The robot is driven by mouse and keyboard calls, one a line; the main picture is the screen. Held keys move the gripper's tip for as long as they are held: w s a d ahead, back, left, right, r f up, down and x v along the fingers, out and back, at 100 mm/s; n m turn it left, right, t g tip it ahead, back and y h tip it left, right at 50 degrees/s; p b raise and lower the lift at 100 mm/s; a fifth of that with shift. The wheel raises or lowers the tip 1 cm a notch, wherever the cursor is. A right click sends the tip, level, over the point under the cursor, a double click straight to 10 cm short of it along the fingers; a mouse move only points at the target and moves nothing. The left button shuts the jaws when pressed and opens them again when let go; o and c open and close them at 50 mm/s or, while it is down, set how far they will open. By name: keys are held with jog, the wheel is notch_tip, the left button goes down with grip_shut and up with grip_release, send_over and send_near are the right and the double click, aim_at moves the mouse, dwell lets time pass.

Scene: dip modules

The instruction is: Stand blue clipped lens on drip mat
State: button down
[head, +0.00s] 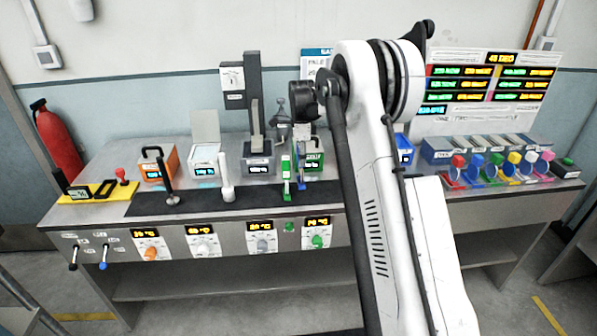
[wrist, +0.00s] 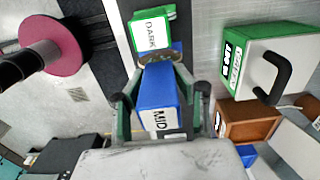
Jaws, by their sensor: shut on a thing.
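The blue clipped lens (wrist: 157,90), marked MID, sits between the two fingers of my gripper (wrist: 160,105) in the wrist view. My gripper is shut on its blue body. In the head view the blue piece (head: 301,170) shows upright just right of a green clipped piece (head: 286,178), low over the black drip mat (head: 140,204). I cannot tell whether its foot touches the mat. The green piece, marked DARK (wrist: 153,30), shows just beyond the blue one in the wrist view, with a round disc between them. My arm hides part of the mat's right end.
A green box with a black handle (head: 313,160) stands close behind the blue piece. A white upright piece (head: 227,185) and a black one (head: 170,185) stand on the mat to the left. Bare mat lies between the pieces.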

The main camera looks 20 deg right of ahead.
aim_at(301, 169)
jog(key=shift+f+p, duration=0.3)
jog(key=shift+f, duration=2.1)
jog(key=shift+f, duration=0.15)
jog(key=c, duration=1.3)
grip_release()
